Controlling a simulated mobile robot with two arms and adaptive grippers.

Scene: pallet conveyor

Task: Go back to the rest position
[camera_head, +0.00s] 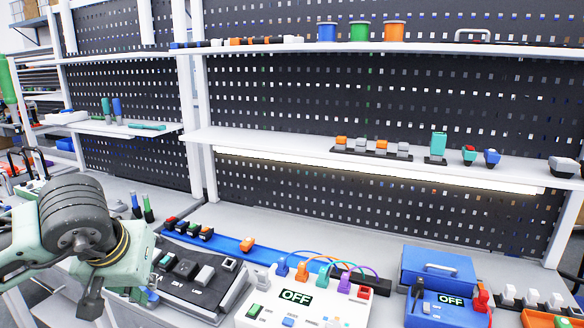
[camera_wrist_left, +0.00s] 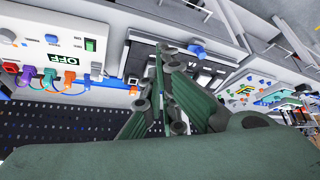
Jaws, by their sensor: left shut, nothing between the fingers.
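My left gripper (camera_head: 91,301) is at the lower left of the head view, in front of the workbench and left of the black switch panel (camera_head: 195,277). In the left wrist view its greenish fingers (camera_wrist_left: 166,62) are shut with nothing between them. The black panel lies beyond the fingertips there. My left arm comes in from the left edge, its dark ribbed joint and pale green link filling that corner. My right gripper is not in either view.
A white control box (camera_head: 262,312) marked OFF with coloured cables and a blue box (camera_head: 437,306) stand on the bench. A blue rail (camera_head: 222,242) lies behind the panel. Shelves (camera_head: 300,148) with small parts run along the black pegboard.

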